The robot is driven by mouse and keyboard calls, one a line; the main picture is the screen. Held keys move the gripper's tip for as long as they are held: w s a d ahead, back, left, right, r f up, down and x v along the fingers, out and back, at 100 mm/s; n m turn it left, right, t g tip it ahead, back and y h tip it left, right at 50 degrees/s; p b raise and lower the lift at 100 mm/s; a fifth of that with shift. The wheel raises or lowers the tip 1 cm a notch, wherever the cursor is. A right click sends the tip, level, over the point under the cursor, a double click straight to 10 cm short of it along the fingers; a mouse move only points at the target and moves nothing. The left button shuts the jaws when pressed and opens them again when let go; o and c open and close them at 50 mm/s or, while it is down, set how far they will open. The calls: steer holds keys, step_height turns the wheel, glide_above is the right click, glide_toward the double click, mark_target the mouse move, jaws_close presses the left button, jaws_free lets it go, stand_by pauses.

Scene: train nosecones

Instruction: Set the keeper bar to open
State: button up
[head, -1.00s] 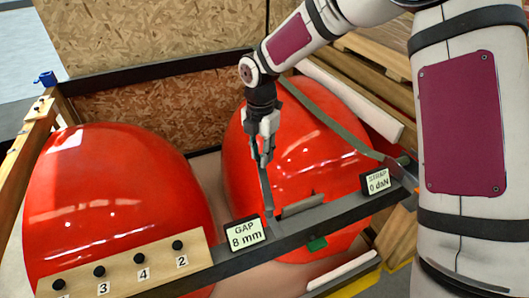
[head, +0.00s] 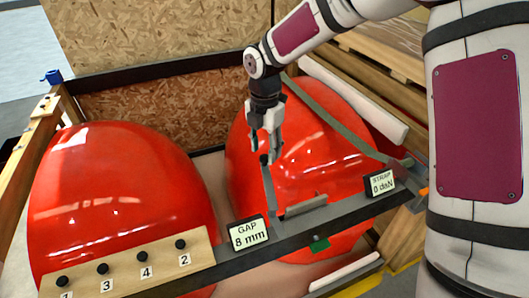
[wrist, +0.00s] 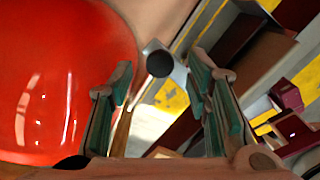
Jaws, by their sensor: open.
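A slim grey upright lever (head: 268,190) with a black knob (head: 264,159) stands on the dark front rail, before the right red nosecone; it looks like the keeper bar's handle. A short grey bar (head: 306,206) lies along the rail to its right; I cannot tell whether it is the keeper bar. My gripper (head: 264,148) is open and points down just above the knob. In the wrist view the knob (wrist: 158,63) shows between the spread fingertips of my gripper (wrist: 162,75), with no finger visibly touching it. A small green piece (head: 319,245) shows below the rail.
Two red nosecones, the left one (head: 115,190) and the right one (head: 315,150), fill the crate behind the rail (head: 215,272). A grey strap (head: 330,115) crosses the right one. Signs read "GAP 8 mm" (head: 248,233) and "STRAP 0 daN" (head: 382,183). A numbered peg board (head: 130,262) is at front left.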

step_height(320, 180, up, 10)
stand_by(0.4)
steer(key=shift+s+r, duration=0.1)
steer(key=s+d+r+m+t+h, duration=0.1)
steer(key=s+d+r+m, duration=0.4)
steer(key=s+m, duration=0.2)
steer(key=s+d+r+m+t+h, duration=0.1)
steer(key=s+d+r+m, duration=0.35)
steer(key=s+m, duration=0.3)
steer(key=s+d+m+t+y, duration=0.1)
steer(key=s+d+m, duration=0.1)
steer(key=s+m, duration=0.4)
steer(key=s+d+f+m+t+y, duration=0.1)
steer(key=s+d+m, duration=0.2)
steer(key=s+m, duration=0.4)
steer(key=shift+s+d+f+t, duration=0.15)
steer(key=shift+s+d+t, duration=0.2)
steer(key=shift+s, duration=0.3)
